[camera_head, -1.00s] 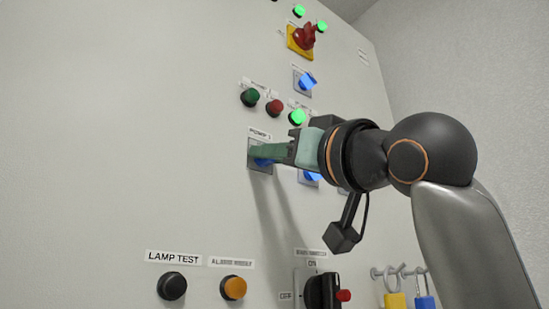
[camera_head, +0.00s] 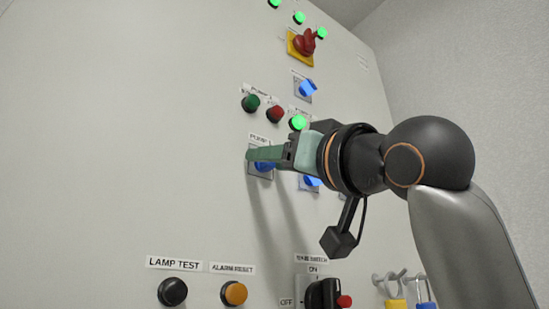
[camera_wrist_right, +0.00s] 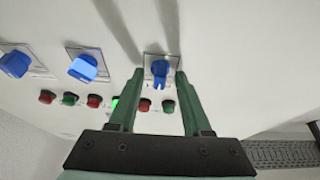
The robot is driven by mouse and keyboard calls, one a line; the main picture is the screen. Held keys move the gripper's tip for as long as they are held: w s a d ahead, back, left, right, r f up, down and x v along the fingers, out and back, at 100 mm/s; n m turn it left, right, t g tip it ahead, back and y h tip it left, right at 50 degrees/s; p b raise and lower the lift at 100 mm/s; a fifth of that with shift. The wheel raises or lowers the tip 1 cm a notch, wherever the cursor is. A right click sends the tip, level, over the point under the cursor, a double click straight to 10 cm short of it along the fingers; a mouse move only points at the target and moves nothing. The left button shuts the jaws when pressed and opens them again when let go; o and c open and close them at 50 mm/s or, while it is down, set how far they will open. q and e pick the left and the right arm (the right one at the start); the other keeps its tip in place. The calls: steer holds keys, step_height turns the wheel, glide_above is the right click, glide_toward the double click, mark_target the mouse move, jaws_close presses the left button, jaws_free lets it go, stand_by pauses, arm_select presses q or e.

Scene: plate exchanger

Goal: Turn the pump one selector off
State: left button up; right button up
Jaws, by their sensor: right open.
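The pump one selector (camera_head: 264,165) is a blue knob on a light square plate under a "PUMP 1" label. In the head view it is partly hidden behind my right gripper (camera_head: 252,155). In the right wrist view the blue selector (camera_wrist_right: 160,70) shows between the tips of my open green fingers (camera_wrist_right: 159,75), one on each side. There are visible gaps between knob and fingers, and I cannot tell if either finger touches the plate. My left gripper is out of view.
Two other blue selectors (camera_wrist_right: 83,67) (camera_wrist_right: 15,64) stand in the same row. Green and red buttons (camera_head: 251,103) (camera_head: 275,114) and a lit green lamp (camera_head: 298,123) sit just above. A black switch (camera_head: 322,292) and padlocks (camera_head: 396,303) are lower down. The panel's left side is bare.

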steer(key=b+v, duration=0.5)
steer(key=v, duration=0.7)
steer(key=shift+s, duration=0.2)
steer(key=shift+d, duration=0.15)
steer(key=shift+f, duration=0.1)
